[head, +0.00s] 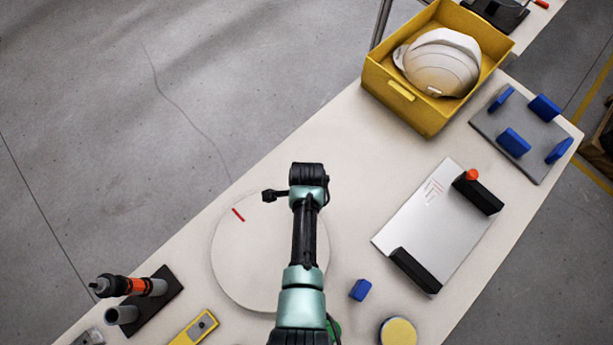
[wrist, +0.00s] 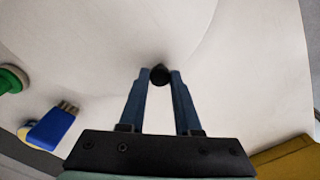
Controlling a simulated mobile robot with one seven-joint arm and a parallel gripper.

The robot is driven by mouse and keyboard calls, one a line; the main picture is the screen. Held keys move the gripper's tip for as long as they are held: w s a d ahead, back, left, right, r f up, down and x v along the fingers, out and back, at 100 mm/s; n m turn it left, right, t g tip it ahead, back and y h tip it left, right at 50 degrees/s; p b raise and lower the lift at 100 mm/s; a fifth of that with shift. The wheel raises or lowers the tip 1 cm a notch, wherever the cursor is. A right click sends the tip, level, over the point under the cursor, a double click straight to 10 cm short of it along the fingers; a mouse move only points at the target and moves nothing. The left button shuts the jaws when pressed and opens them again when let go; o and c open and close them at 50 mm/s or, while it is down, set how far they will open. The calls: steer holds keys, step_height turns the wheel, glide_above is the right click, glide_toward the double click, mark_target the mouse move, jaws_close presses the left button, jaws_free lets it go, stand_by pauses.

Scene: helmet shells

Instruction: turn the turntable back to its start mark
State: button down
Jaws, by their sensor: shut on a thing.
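The turntable (head: 240,262) is a pale round disc on the near left part of the bench, partly covered by my arm. A short red mark (head: 238,214) shows near its upper left rim. My gripper (head: 308,174) is over the disc's upper right edge in the head view, where its fingertips are hidden. In the wrist view my gripper (wrist: 159,77) is shut on a small dark knob (wrist: 159,74) by the edge of the pale disc (wrist: 110,30). I cannot make out a separate start mark on the bench.
A yellow bin (head: 405,108) holds a white helmet shell (head: 440,65). A grey plate (head: 530,140) with blue blocks and a silver board (head: 435,225) with black brackets lie right. A tool stand (head: 155,305), blue block (head: 360,290) and round yellow-topped item (head: 398,332) are nearby.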

steer(key=c, duration=0.6)
jaws_free()
step_height(320, 180, up, 13)
stand_by(0.6)
